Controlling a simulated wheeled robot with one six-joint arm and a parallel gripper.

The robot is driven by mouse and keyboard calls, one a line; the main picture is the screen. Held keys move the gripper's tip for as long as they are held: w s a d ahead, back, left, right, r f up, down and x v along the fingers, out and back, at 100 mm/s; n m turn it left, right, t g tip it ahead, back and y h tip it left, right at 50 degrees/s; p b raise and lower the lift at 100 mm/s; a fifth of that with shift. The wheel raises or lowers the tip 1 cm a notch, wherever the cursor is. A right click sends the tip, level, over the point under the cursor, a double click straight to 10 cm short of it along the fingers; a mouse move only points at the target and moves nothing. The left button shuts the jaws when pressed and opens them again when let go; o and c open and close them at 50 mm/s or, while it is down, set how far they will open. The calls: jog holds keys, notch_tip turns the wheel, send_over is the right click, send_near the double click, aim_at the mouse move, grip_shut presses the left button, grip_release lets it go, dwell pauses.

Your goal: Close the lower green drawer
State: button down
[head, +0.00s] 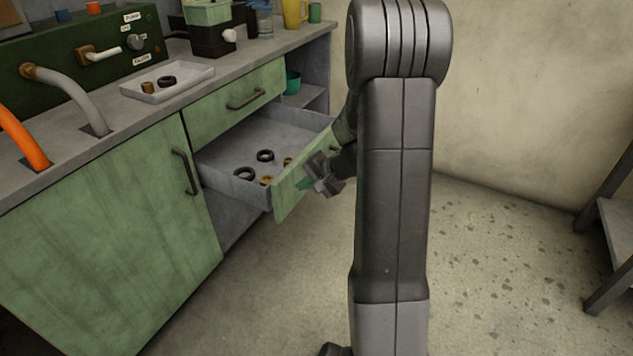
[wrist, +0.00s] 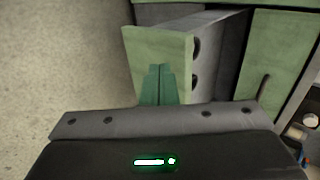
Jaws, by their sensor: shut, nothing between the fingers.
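The lower green drawer (head: 300,172) stands pulled out from the cabinet, below a shut upper green drawer (head: 238,98). Black rings and small brass-coloured parts lie in its grey tray. My gripper (head: 312,183) is shut and empty at the outer face of the drawer front. In the wrist view the gripper's green fingers (wrist: 158,84) are together in front of the drawer front (wrist: 158,52); I cannot tell whether they touch it. My arm hides part of the drawer front and its handle in the head view.
A green cupboard door (head: 105,245) with a dark handle is at the left. The worktop holds a shallow tray (head: 168,82), a green-and-black machine (head: 210,28) and a yellow mug (head: 294,13). A dark-legged table (head: 610,235) stands at the right. The floor between is clear.

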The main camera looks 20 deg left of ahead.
aim_at(280, 185)
jog(key=a, duration=0.2)
jog(key=a+f, duration=0.1)
jog(key=a, duration=0.2)
jog(key=shift+w, duration=0.2)
jog(key=shift+a, duration=0.1)
